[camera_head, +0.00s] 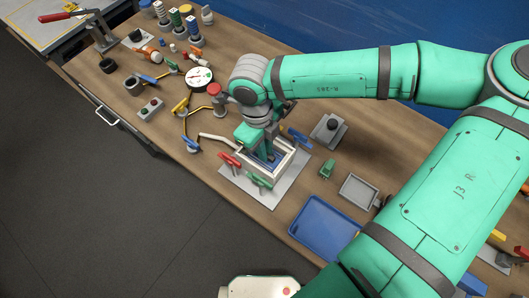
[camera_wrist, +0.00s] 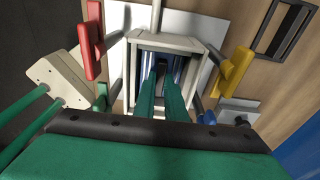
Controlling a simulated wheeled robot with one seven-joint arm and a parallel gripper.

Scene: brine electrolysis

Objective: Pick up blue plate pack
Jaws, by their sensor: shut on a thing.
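The blue plate pack (camera_head: 273,157) sits inside an open white box (camera_head: 288,164) on a light base plate. Its blue and dark edges show in the wrist view (camera_wrist: 178,67), mostly hidden by my fingers and the box walls. My gripper (camera_wrist: 161,88) points down into the box with its two green fingers close together, shut on the plate pack. In the head view my wrist covers the box's far left side. The lower part of the pack and the fingertip contact are hidden.
Red handles (camera_head: 229,160), green handles (camera_head: 258,181) and blue handles (camera_head: 297,136) surround the box closely; a yellow one (camera_wrist: 236,72) shows in the wrist view. A blue tray (camera_head: 322,229) and a small grey tray (camera_head: 358,191) lie to the right. A round gauge (camera_head: 199,78) stands at left.

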